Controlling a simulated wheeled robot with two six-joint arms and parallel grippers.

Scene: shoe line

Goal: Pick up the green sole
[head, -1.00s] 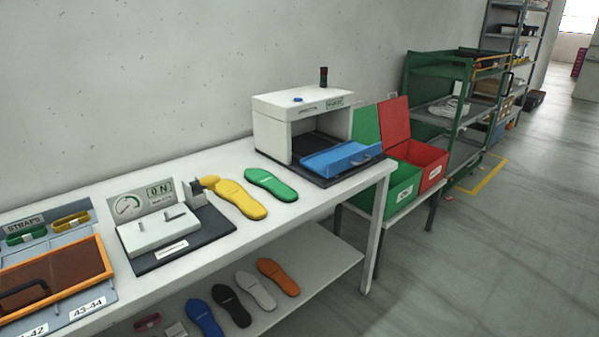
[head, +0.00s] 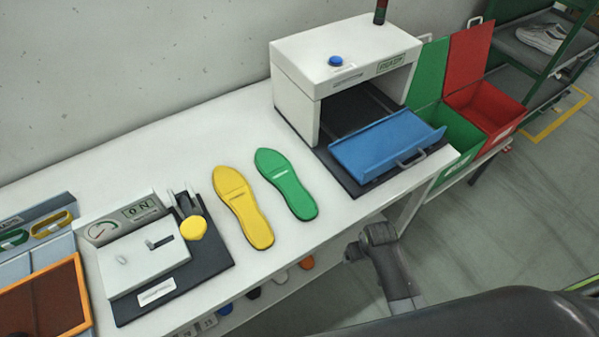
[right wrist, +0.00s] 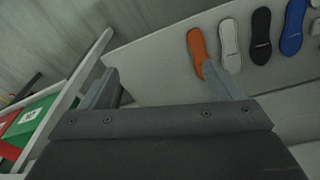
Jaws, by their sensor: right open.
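The green sole (head: 286,184) lies flat on the white workbench, just right of the yellow sole (head: 243,206) and left of the blue-trayed machine. The two soles are close together but apart. My right gripper (head: 368,245) shows in the head view just off the bench's front edge, to the lower right of the green sole and not touching it. In the right wrist view my right gripper (right wrist: 163,88) is open with nothing between its fingers. The green sole is not in that wrist view. My left gripper is not in view.
A white machine (head: 342,52) with a blue tray (head: 384,147) stands right of the soles. A gauge device (head: 140,262) stands at left. Green (head: 458,143) and red (head: 487,108) bins stand beyond. Several soles, including an orange one (right wrist: 197,48), lie on the lower shelf.

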